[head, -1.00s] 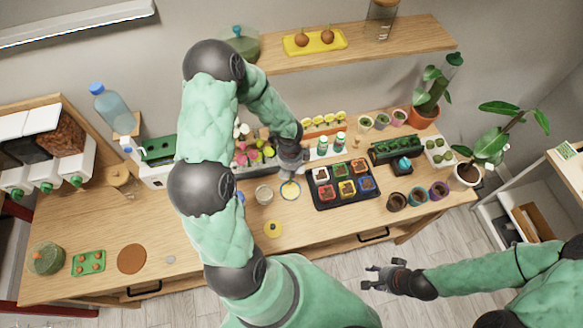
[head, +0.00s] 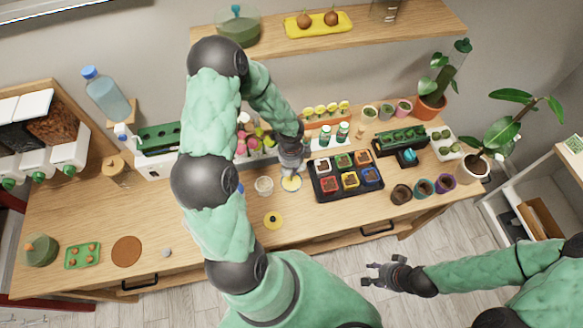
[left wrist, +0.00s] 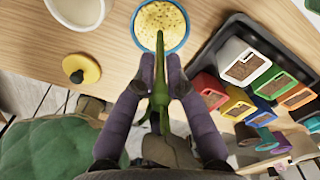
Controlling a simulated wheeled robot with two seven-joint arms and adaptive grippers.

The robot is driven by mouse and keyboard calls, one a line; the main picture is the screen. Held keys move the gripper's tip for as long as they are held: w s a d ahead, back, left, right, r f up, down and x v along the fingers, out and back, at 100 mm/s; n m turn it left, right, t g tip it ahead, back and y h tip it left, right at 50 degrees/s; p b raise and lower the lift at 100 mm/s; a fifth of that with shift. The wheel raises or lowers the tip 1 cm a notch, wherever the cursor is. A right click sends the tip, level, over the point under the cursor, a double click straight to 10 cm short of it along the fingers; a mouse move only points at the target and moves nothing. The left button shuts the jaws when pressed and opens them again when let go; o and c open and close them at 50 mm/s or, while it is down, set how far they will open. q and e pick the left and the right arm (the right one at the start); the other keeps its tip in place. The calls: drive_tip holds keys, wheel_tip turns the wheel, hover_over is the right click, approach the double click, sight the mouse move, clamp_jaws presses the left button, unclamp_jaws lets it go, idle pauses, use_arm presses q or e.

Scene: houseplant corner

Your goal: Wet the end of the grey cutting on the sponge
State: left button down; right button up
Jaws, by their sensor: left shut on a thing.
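The sponge (left wrist: 162,15) is a yellow speckled disc in a blue-rimmed dish (left wrist: 186,38). The dish stands on the table in front of my left gripper. In the head view the sponge (head: 291,184) shows just below that gripper (head: 291,168). In the left wrist view my left gripper (left wrist: 161,78) is shut on the cutting (left wrist: 160,90), whose stem looks green; a greyish part shows nearer the palm. The stem's end overlaps the sponge's near edge in the picture; I cannot tell whether they touch. My right gripper (head: 368,275) is open and empty, off the table's front edge.
A black tray of coloured pots (head: 313,190) stands close right of the dish. A white cup (head: 264,186) is close on its left, and a yellow lid with a dark knob (head: 273,220) lies in front.

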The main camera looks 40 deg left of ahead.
use_arm(q)
drive_tip(key=shift+f+b, duration=0.6)
idle(1.9)
drive_tip(key=shift+r, duration=0.1)
drive_tip(key=shift+r+p, duration=3.1)
drive_tip(key=shift+r, duration=0.35)
drive_tip(key=shift+w+f+b, duration=0.15)
drive_tip(key=shift+w+b, duration=0.05)
drive_tip(key=shift+b, duration=0.1)
drive_tip(key=w+d+n+b, duration=0.8)
drive_tip(key=w+b, duration=0.4)
drive_tip(key=b, duration=0.4)
drive_tip(key=w+d+r+n+b, duration=0.1)
drive_tip(key=d+r+n+b, duration=0.1)
drive_tip(key=d+b, duration=0.4)
drive_tip(key=shift+d+r+n+b, duration=0.3)
drive_tip(key=shift+d+n+b, duration=0.1)
drive_tip(key=shift+n, duration=0.4)
